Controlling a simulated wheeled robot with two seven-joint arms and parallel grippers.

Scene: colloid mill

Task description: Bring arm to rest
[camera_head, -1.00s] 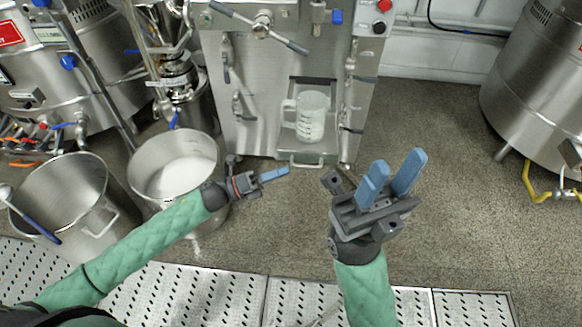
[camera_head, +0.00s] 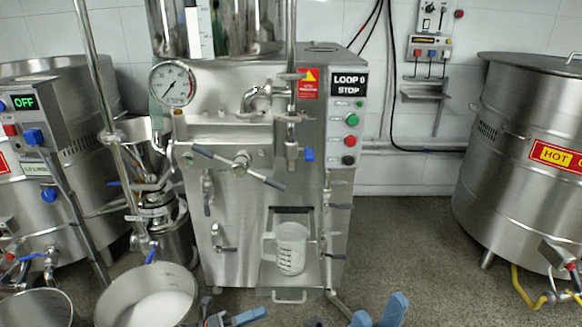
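My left gripper (camera_head: 236,318) shows only its blue fingertips and a bit of dark body at the bottom edge, left of centre. Its finger gap cannot be made out. My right gripper (camera_head: 379,314) shows two blue fingers standing apart at the bottom edge, right of centre, with nothing between them. The rest of both grippers and both arms is below the picture. Both grippers appear in front of the steel mill machine (camera_head: 235,235), low in the view.
A clear measuring jug (camera_head: 291,250) stands in the machine's lower recess. A steel pot with white contents (camera_head: 150,308) and another pot (camera_head: 35,308) are at lower left. A large tank (camera_head: 515,180) with yellow hose stands right. Floor (camera_head: 410,240) between machine and tank is clear.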

